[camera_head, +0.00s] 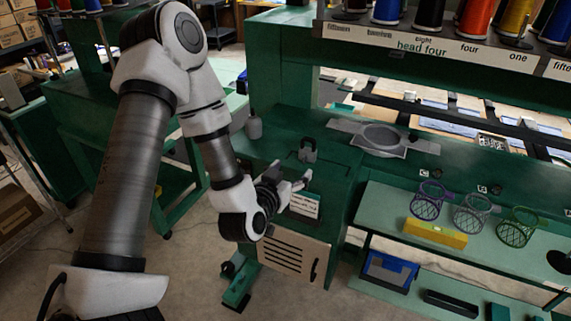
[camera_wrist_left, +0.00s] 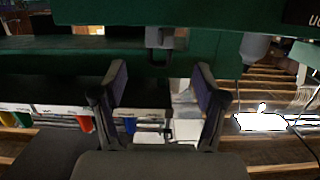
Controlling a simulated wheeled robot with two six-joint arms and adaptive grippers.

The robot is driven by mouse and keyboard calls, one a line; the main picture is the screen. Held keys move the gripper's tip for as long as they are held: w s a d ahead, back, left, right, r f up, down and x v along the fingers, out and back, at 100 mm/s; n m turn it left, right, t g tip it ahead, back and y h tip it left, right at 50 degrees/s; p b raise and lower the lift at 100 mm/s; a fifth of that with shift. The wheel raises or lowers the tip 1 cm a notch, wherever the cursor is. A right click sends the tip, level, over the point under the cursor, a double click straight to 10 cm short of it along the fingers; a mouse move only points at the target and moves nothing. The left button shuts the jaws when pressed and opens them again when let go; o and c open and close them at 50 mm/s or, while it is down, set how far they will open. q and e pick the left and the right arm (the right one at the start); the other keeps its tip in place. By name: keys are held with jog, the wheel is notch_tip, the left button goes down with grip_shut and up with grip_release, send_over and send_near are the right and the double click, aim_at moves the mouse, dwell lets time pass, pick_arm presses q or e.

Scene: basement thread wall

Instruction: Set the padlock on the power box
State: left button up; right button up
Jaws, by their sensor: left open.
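A beige louvred panel (camera_head: 292,257) with a dark handle, which seems to be the power box, is on the cabinet's front below. My left gripper (camera_head: 295,183) is open and empty, a little nearer and lower than the padlock. In the left wrist view, which is upside down, the padlock (camera_wrist_left: 160,38) shows beyond the gap between the open fingers (camera_wrist_left: 160,92), apart from them. My right gripper is not in view.
A grey cylinder (camera_head: 254,127) stands left of the padlock. A grey hoop frame (camera_head: 383,138) lies to its right. A white-and-teal label (camera_head: 304,205) is on the cabinet front. Wire baskets (camera_head: 472,214) and a yellow block (camera_head: 435,232) are on the right shelf. Thread cones (camera_head: 430,14) line the top.

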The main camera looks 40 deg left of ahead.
pick_arm(q)
jog(key=s+d+f+m+g+h+p, duration=0.1)
jog(key=s+d+f+g+h+p, duration=0.1)
jog(key=s+d+f+g, duration=0.5)
jog(key=s+d+f+m+g+h+p, duration=0.1)
jog(key=s+d+f+g+h+p, duration=0.1)
jog(key=s+f, duration=0.65)
jog(key=s+d+f+g, duration=0.2)
jog(key=s+f+g, duration=0.4)
jog(key=s+f, duration=0.2)
jog(key=shift+s+d+f, duration=0.15)
jog(key=shift+s+d, duration=0.1)
jog(key=shift+s, duration=1)
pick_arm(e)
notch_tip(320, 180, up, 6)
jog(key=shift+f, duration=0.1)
